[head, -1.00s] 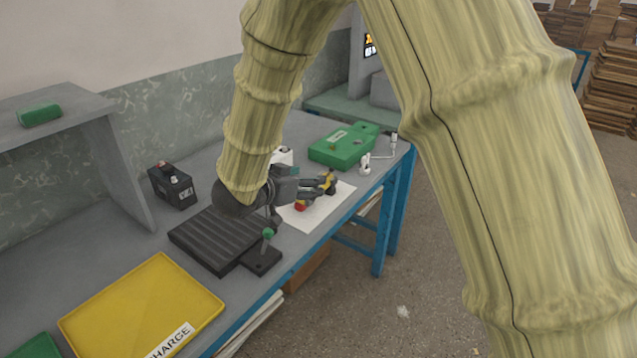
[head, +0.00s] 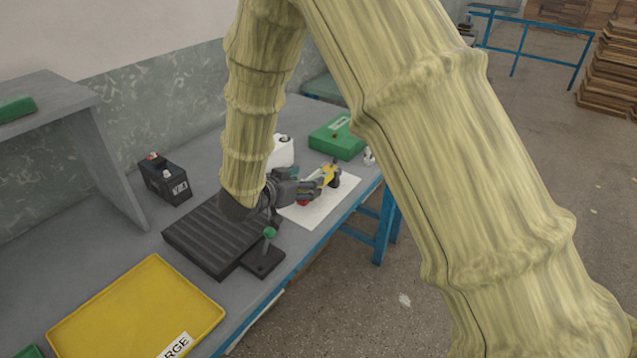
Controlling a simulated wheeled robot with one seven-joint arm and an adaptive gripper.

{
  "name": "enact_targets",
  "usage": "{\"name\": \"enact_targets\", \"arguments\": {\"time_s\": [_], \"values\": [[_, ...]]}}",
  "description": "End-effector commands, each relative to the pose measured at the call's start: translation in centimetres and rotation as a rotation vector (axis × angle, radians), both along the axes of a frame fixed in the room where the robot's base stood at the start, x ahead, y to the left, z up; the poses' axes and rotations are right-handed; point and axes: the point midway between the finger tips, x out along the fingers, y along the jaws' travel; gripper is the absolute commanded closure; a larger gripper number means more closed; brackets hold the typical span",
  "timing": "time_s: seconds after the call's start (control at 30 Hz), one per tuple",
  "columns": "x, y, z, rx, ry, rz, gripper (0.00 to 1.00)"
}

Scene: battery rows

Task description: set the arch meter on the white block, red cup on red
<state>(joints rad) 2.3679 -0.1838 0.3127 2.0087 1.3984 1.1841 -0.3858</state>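The arch meter (head: 329,174) is yellow, with a red cup (head: 303,203) low on its left and a dark part on its right. It is over the white sheet on the bench; whether it touches the sheet is unclear. My gripper (head: 314,187) is level beside it, its dark fingers reaching to the meter and partly covering it. I cannot tell whether they are closed on it. The white block (head: 281,153) stands behind my gripper, partly hidden by my arm. A dark cap shows on its top; no red mark on it is visible.
A green case (head: 337,139) lies behind the white sheet (head: 345,190). A black ribbed mat (head: 205,240) with a green-knobbed stand (head: 268,250) is in front. A black battery (head: 165,180) and yellow tray (head: 137,308) are left. The bench's front edge is close.

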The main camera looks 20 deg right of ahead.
Motion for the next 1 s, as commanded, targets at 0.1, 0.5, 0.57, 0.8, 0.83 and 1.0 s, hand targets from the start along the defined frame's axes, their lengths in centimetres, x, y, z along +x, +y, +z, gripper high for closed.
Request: {"name": "enact_targets", "arguments": {"time_s": [0.1,0.5,0.57,0.8,0.83,1.0], "values": [[0.5,-0.5,-0.3,-0.001,0.001,0.003,0.39],[2.2,-2.6,-1.5,0.000,0.001,0.003,0.39],[2.6,-3.2,-1.8,0.001,0.001,0.002,0.39],[3.5,-4.3,-2.3,0.000,0.000,0.004,0.39],[3.5,-4.2,-2.3,0.000,0.000,0.004,0.39],[3.5,-4.2,-2.3,0.000,0.000,0.004,0.52]]}}
